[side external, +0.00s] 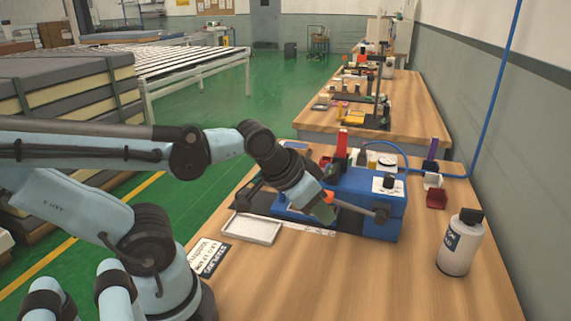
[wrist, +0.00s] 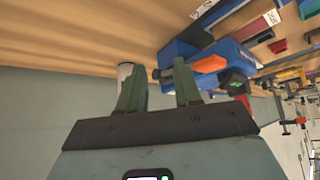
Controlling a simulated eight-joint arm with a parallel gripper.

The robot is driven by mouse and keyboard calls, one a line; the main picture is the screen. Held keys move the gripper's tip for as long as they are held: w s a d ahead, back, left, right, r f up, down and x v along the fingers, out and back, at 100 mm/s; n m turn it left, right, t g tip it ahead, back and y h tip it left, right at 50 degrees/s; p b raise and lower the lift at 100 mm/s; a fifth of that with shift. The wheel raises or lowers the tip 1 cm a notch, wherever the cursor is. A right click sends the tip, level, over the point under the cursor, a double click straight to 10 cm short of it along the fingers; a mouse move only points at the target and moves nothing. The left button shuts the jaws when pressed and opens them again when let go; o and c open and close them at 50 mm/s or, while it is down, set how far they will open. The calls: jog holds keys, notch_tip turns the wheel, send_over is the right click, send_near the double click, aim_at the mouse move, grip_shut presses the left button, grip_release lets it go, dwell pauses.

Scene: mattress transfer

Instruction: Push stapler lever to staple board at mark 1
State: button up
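The blue stapler (side external: 385,210) stands on the near wooden bench. Its lever, a grey rod with a dark round knob (side external: 382,213), points to the right along its front. In the wrist view, the blue body (wrist: 188,42) and an orange part (wrist: 211,64) show beyond the fingers. The dark lever end (wrist: 158,74) appears between the fingertips, farther off; contact is not clear. My gripper (side external: 325,205) is beside the stapler's front left; in the wrist view its two fingers (wrist: 157,85) are apart. A dark flat board (side external: 250,200) lies left of the stapler. Mark 1 cannot be made out.
A white tray (side external: 252,229) and a printed card (side external: 208,256) lie at the front left. A white bottle (side external: 460,243) stands at the right. Dark red (side external: 437,199) and white (side external: 432,180) bins sit behind. The bench's front right is clear.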

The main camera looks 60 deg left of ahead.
jog(key=c, duration=0.4)
jog(key=shift+w+a+r, duration=0.1)
jog(key=shift+w+r, duration=0.15)
jog(key=shift+r, duration=0.15)
jog(key=shift+c, duration=1.1)
jog(key=w+a+r+n+g, duration=0.1)
jog(key=w+r+n+g, duration=0.1)
jog(key=r, duration=0.2)
jog(key=w+a+r+n+g, duration=0.2)
jog(key=r+n, duration=0.1)
jog(key=r, duration=0.1)
jog(key=w+a+r+n+g, duration=0.1)
jog(key=w+r+n+g, duration=0.1)
jog(key=r+n+g, duration=0.1)
jog(key=shift+w+a+r+y, duration=0.3)
jog(key=shift+a+r+y, duration=0.1)
jog(key=shift+r, duration=0.1)
grip_shut()
jog(key=shift+w+a+r+n+g, duration=0.2)
jog(key=shift+a+r+n+g, duration=0.15)
jog(key=shift+r+n+g, duration=0.2)
